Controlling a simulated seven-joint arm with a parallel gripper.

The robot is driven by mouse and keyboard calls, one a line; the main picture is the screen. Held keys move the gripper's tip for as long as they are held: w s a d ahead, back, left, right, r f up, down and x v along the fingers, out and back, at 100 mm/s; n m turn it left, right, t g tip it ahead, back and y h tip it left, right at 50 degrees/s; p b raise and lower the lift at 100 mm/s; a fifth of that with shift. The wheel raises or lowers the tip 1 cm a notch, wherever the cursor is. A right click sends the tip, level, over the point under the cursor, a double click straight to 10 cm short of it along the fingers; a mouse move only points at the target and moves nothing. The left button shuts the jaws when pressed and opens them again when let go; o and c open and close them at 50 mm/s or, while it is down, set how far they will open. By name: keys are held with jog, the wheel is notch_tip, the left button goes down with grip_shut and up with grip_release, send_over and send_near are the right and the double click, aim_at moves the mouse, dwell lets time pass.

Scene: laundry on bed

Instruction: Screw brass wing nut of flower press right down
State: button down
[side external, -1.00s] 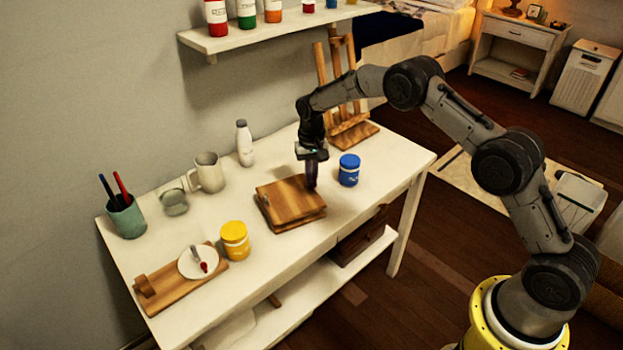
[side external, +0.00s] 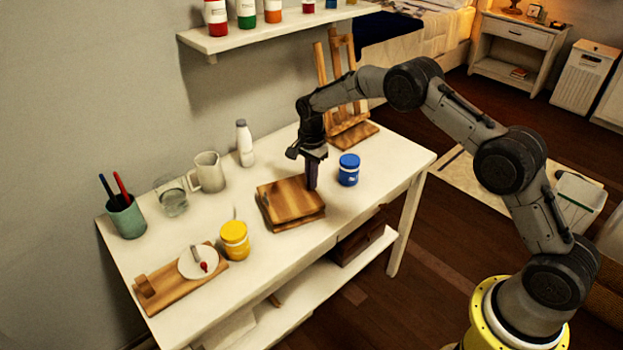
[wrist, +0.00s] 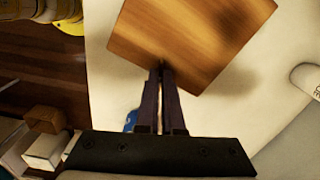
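The flower press (side external: 290,201) is a stack of wooden boards lying flat on the white table. Its wooden top also fills the upper middle of the wrist view (wrist: 190,35). My gripper (side external: 311,186) points straight down at the press's right corner, beside the blue jar. In the wrist view, the fingertips (wrist: 161,66) are close together at the board's corner. The brass wing nut is not visible. The fingers hide that corner, so I cannot tell whether they hold the nut.
A blue jar (side external: 349,170) stands just right of my gripper. A yellow jar (side external: 235,241) is left of the press. A mug (side external: 208,172), a glass (side external: 172,196), a white bottle (side external: 244,143) and an easel (side external: 345,95) stand along the back. The table front (side external: 290,245) is clear.

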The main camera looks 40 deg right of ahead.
jog(key=shift+w+r+m, duration=0.1)
jog(key=shift+r+m, duration=0.05)
jog(key=shift+m, duration=0.95)
dwell(0.4)
jog(key=c, duration=1)
grip_release()
jog(key=shift+c, duration=0.2)
notch_tip(320, 180, up, 14)
jog(key=shift+o, duration=0.3)
